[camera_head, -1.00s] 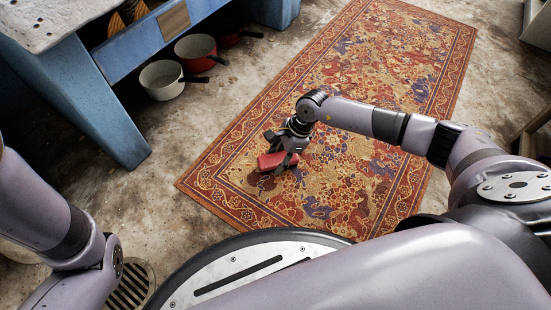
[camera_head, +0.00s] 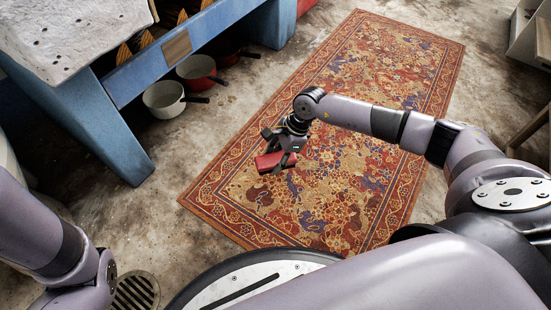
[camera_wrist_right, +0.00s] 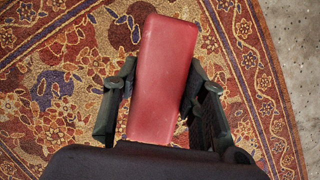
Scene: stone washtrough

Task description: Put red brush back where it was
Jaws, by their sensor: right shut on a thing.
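The red brush (camera_head: 271,162) is a red block held in my right gripper (camera_head: 283,158), above the patterned rug. In the right wrist view the red brush (camera_wrist_right: 163,75) lies lengthwise between the two dark fingers of the right gripper (camera_wrist_right: 163,88), which are shut on its sides. Its flat red face is toward the camera; no bristles show. My left arm shows at the lower left, but its gripper is out of view.
A patterned rug (camera_head: 400,75) covers the floor under the right gripper. A blue trough frame (camera_head: 100,120) with a stone top (camera_head: 70,35) stands at the left. A white pan (camera_head: 163,98) and a red pan (camera_head: 197,71) sit on the floor beneath it. A floor drain (camera_head: 135,292) is at lower left.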

